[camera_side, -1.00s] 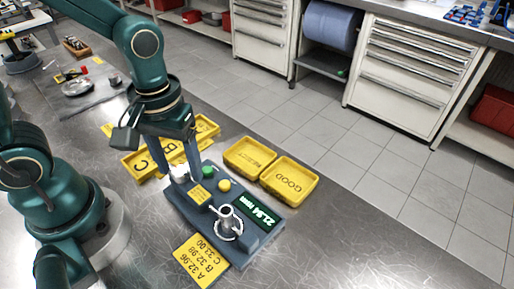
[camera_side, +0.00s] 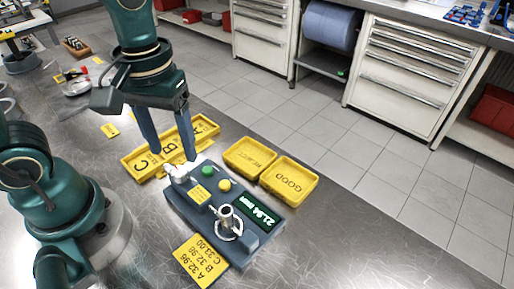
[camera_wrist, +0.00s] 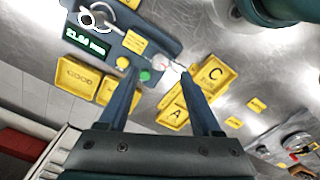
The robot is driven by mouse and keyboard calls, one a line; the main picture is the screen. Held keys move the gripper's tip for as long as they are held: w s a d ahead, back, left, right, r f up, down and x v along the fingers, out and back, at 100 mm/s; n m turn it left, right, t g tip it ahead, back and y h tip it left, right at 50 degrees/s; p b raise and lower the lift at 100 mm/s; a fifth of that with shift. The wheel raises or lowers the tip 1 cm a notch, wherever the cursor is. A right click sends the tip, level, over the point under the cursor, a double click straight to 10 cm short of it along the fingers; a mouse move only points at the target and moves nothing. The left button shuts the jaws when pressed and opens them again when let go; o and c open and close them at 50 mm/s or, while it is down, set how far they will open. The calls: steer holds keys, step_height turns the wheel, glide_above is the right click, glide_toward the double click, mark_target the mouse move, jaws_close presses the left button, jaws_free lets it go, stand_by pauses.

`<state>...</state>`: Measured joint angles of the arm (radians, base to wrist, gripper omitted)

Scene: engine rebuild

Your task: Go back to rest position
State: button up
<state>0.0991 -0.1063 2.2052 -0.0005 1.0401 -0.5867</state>
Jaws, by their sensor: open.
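My gripper (camera_side: 172,147) is open and empty. A small whitish part (camera_side: 179,174) lies at the station's back end.
Yellow trays marked REJECT (camera_side: 249,155) and GOOD (camera_side: 290,180) stand right of the station. A yellow card with sizes (camera_side: 202,257) lies in front. Tools and parts (camera_side: 75,85) lie at the far left. The bench front right is clear.

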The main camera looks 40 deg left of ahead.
steer(key=shift+w+a+r+t, duration=0.1)
steer(key=shift+r+t, duration=0.2)
steer(key=shift+r, duration=0.1)
steer(key=shift+s+a+r+m+t, duration=0.3)
steer(key=shift+r+m+t, duration=0.3)
steer(key=shift+m+t, duration=0.3)
steer(key=shift+s+a+r+m+t, duration=0.3)
steer(key=shift+r+m+t, duration=0.4)
steer(key=shift+m, duration=0.25)
steer(key=shift+s+a+r+m+t, duration=0.25)
steer(key=shift+r+m+t, duration=0.3)
steer(key=shift+m+t, duration=0.4)
